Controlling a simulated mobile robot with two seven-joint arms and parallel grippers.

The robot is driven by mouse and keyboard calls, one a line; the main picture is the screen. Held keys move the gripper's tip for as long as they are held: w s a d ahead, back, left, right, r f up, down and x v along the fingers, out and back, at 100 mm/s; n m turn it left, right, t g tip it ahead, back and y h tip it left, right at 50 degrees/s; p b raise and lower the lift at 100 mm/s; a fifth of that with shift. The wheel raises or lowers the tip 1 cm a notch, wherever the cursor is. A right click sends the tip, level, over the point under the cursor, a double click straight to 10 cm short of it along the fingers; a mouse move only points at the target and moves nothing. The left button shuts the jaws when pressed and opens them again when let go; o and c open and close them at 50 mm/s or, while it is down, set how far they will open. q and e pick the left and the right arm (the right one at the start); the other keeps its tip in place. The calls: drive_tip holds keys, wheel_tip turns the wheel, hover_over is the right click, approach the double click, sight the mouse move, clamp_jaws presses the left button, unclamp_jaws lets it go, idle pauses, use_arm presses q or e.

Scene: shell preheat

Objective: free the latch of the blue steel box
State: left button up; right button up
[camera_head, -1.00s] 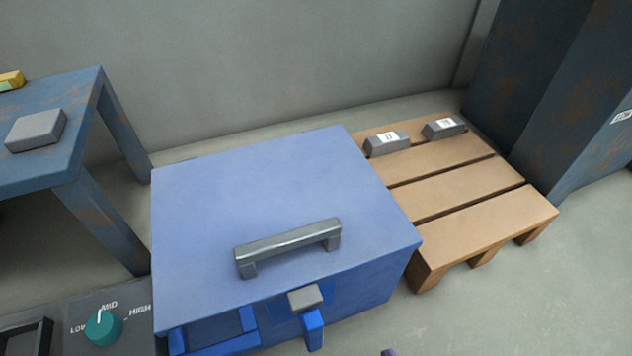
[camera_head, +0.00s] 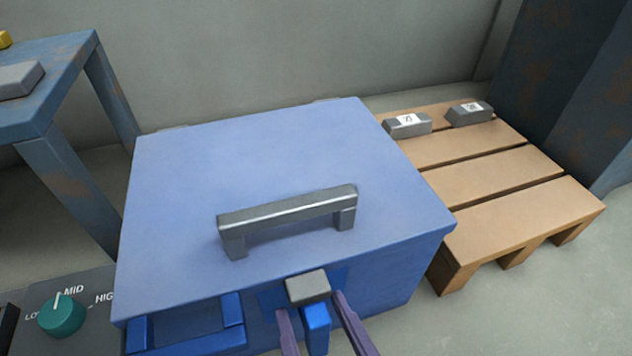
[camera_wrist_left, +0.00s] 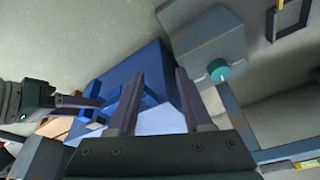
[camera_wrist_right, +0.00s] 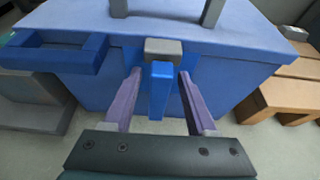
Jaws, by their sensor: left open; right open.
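The blue steel box (camera_head: 190,190) fills the middle of the head view, with a grey bar handle (camera_head: 288,211) on its closed lid. Its latch has a grey catch (camera_head: 308,287) and a blue lever (camera_head: 316,322) hanging on the front face. My right gripper (camera_head: 312,308) is open, one purple finger on each side of the lever, with nothing between them but the lever. The right wrist view shows the lever (camera_wrist_right: 160,92) between the spread fingers, with gaps on both sides. My left gripper (camera_wrist_left: 156,85) is open; the left wrist view shows the blue box beyond its fingers.
A wooden pallet (camera_head: 500,180) with two labelled grey bars (camera_head: 408,125) stands right of the box. A control panel with a teal knob (camera_head: 61,314) is at lower left. A blue table (camera_head: 70,90) stands at the left. A blue bracket (camera_head: 186,328) juts from the box front.

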clamp_jaws()
idle(0.5)
